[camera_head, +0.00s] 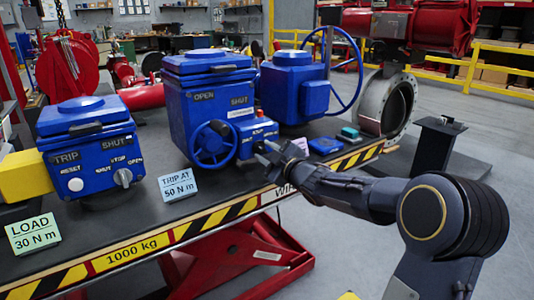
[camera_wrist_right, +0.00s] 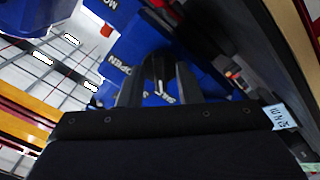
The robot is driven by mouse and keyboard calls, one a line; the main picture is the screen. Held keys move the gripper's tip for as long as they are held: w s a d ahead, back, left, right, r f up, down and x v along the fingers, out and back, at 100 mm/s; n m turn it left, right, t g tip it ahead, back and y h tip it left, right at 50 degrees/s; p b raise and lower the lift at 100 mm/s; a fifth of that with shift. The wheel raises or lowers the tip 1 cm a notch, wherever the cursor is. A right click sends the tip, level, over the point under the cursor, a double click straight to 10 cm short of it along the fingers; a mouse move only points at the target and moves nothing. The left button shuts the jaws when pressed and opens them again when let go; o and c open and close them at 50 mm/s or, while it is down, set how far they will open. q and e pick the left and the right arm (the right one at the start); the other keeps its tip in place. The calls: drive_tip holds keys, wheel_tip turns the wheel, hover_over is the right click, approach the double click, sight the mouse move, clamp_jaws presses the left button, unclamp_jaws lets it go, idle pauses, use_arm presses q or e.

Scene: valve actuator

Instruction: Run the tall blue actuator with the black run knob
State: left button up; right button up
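The tall blue actuator (camera_head: 205,110) stands near the middle of the bench, with OPEN and SHUT labels and a blue handwheel (camera_head: 213,143) on its front. A smaller blue control box (camera_head: 257,132) is on its right side, with a red button (camera_head: 261,112) on top. My right gripper (camera_head: 268,154) is at the front of this box and hides part of it. In the right wrist view its two fingers (camera_wrist_right: 158,88) are apart, with a dark knob-like part (camera_wrist_right: 155,66) between them against blue. I cannot tell whether they touch it. My left gripper is not in view.
A shorter blue actuator (camera_head: 88,150) with TRIP and SHUT labels stands at left. Another blue actuator with a big handwheel (camera_head: 295,85) stands behind right. Cards reading LOAD 30 N m (camera_head: 33,234) and TRIP AT 50 N m (camera_head: 178,187) stand along the striped front edge.

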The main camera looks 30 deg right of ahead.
drive_tip(key=s, duration=0.7)
drive_tip(key=shift+s+d+p, duration=0.3)
drive_tip(key=shift+s, duration=0.1)
idle(0.3)
drive_tip(key=s+a+f+m+g+y, duration=0.1)
drive_tip(key=s+a+f+m+g, duration=0.4)
drive_tip(key=s, duration=0.5)
drive_tip(key=s+a+f+m+g, duration=0.3)
drive_tip(key=s+a+f, duration=0.25)
drive_tip(key=s, duration=0.35)
drive_tip(key=s+a+f+m+g+y, duration=0.1)
drive_tip(key=s+a+f+m+g, duration=0.4)
drive_tip(key=s, duration=0.5)
wheel_tip(320, 180, up, 21)
drive_tip(key=a+n+p, duration=0.1)
drive_tip(key=a+p, duration=0.1)
drive_tip(key=p, duration=1.8)
drive_tip(key=shift+s+r+t+y+p, duration=0.15)
drive_tip(key=shift+s+t+y+p, duration=0.15)
drive_tip(key=shift+s+p, duration=0.1)
